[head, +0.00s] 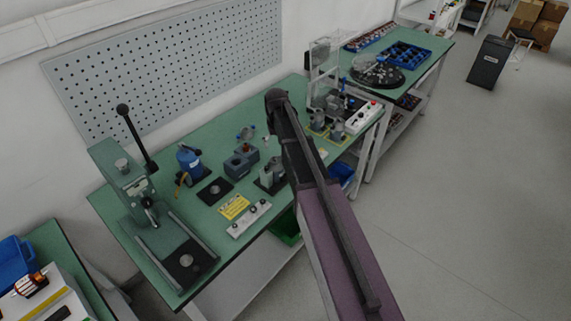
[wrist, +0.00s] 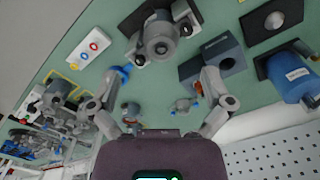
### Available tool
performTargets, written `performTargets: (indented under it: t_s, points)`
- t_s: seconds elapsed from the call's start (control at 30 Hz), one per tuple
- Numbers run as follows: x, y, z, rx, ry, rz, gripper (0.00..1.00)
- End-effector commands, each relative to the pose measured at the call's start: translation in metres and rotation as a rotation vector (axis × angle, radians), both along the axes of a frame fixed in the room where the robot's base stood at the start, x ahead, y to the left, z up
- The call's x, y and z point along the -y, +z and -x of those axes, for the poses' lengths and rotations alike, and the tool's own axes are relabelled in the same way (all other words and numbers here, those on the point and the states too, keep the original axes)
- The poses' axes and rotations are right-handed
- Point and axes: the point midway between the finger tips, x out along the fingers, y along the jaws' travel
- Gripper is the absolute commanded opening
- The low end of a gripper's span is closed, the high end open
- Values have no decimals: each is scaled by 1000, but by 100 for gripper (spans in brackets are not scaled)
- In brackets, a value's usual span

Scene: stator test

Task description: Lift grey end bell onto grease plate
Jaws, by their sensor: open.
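A grey round housing with a raised centre boss and side lugs, apparently topped by the end bell (wrist: 158,42), stands on a black base in the wrist view. It also shows left of my arm in the head view (head: 271,172). My gripper (wrist: 161,82) is open and empty, its fingers spread above the bench, apart from the housing. In the head view my arm hides the gripper. A black square plate with a grey disc, apparently the grease plate (head: 207,197), lies left of the housing; it is at the upper right in the wrist view (wrist: 264,37).
A grey block (head: 240,166) and a blue container (head: 188,158) stand near the plate. A green press (head: 122,180) is at the left bench end. A yellow sign (head: 234,207) and a button strip (head: 249,220) line the front edge. The pegboard (head: 175,65) rises behind.

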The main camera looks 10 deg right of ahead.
Motion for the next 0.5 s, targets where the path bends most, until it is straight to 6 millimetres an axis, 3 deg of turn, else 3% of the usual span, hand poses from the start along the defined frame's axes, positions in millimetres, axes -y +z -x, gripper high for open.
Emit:
performTargets:
  t_s: [0.03, 0.17, 0.5]
  points:
    - [0, 8, -21, 0, 2, 0, 100]
    - [-1, 12, -39, 0, 6, 0, 100]
    - [-1, 12, -43, 0, 7, 0, 100]
